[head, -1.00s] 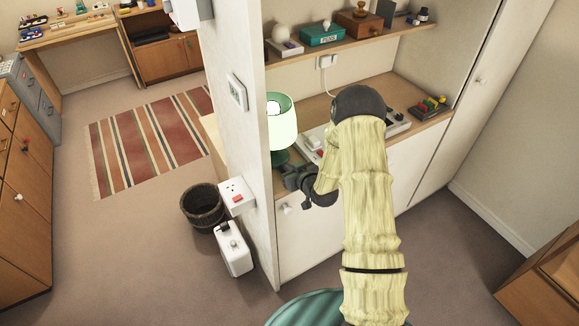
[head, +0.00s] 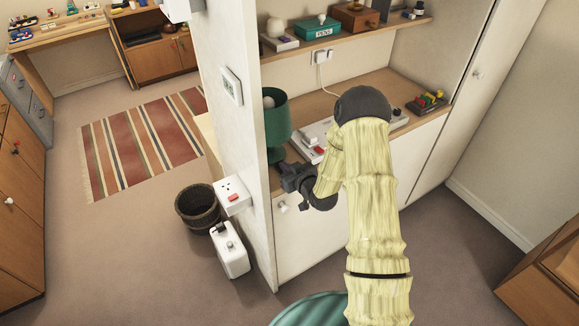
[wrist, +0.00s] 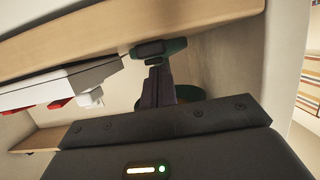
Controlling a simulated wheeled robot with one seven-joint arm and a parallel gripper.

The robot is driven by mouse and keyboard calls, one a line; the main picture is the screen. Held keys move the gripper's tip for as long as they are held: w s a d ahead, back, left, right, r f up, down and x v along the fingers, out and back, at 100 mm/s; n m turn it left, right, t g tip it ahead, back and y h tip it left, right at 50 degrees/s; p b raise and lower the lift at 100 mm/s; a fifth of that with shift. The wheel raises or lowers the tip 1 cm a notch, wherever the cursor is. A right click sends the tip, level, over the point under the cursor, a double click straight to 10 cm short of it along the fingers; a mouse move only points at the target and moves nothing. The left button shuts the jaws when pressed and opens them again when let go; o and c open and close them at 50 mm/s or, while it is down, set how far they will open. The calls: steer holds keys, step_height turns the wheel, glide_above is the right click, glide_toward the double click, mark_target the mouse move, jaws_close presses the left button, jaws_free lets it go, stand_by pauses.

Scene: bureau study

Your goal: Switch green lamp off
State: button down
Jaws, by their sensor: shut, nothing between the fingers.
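The green lamp (head: 277,117) stands on the wooden counter just right of the white partition wall, upright, with its shade dark and unlit. Part of its dark green base (wrist: 188,92) shows in the wrist view, behind my fingers. My gripper (head: 284,176) is at the front edge of the counter, low beside the lamp's base. Its fingers (wrist: 155,84) are shut with nothing between them, close to the base. I cannot tell whether they touch it. The lamp's switch is not clearly visible.
A white device with red parts (head: 312,140) lies on the counter right of the lamp. A shelf (head: 350,37) with small boxes hangs above. The partition wall (head: 232,130) bounds the left side.

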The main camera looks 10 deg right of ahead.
steer(key=shift+r, duration=0.15)
steer(key=shift+r+p, duration=0.3)
steer(key=shift+r, duration=0.4)
steer(key=shift+r, duration=0.1)
steer(key=shift+r, duration=0.25)
steer(key=b+v, duration=0.1)
steer(key=v, duration=1)
steer(key=shift+r+b, duration=0.35)
steer(key=shift+r, duration=0.05)
steer(key=shift+w+d, duration=0.1)
